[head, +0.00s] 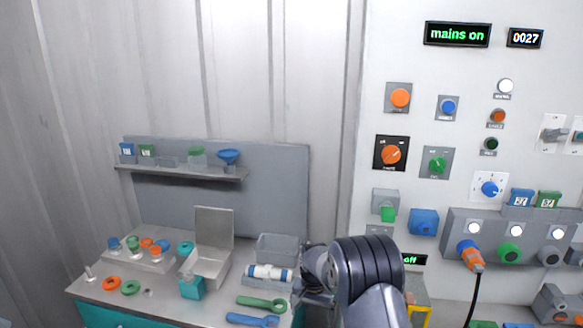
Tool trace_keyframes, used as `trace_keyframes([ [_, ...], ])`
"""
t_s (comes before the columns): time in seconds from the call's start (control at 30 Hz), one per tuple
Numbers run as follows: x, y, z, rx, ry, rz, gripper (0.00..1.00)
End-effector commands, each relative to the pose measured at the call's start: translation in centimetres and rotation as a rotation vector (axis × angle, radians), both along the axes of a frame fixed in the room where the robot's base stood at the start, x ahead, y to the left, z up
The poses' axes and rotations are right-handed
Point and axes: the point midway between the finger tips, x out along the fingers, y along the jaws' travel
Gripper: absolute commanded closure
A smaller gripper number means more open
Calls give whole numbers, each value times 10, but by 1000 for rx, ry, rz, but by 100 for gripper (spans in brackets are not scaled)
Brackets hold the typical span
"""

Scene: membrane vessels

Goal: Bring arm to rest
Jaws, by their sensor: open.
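My arm rises from the bottom edge, right of the picture's middle, in front of the gap between workbench and panel. Its dark rounded links hide what lies behind them. My gripper (313,288) is at the left end of the arm, by the right edge of the workbench (135,295). It is small and partly hidden by my own links. It is open, and I see nothing held in it.
The bench carries an open grey box (208,266), a teal container (192,288), a grey bin (278,247), a white cylinder with blue bands (268,272), green (262,303) and blue (252,320) wrenches. At right, a control panel (440,80) has knobs and an orange plug (470,256).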

Motion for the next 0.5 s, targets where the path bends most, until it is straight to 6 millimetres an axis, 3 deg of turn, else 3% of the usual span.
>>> trace_keyframes([
  [0.5,-47,-36,-85,-1,4,107,11],
])
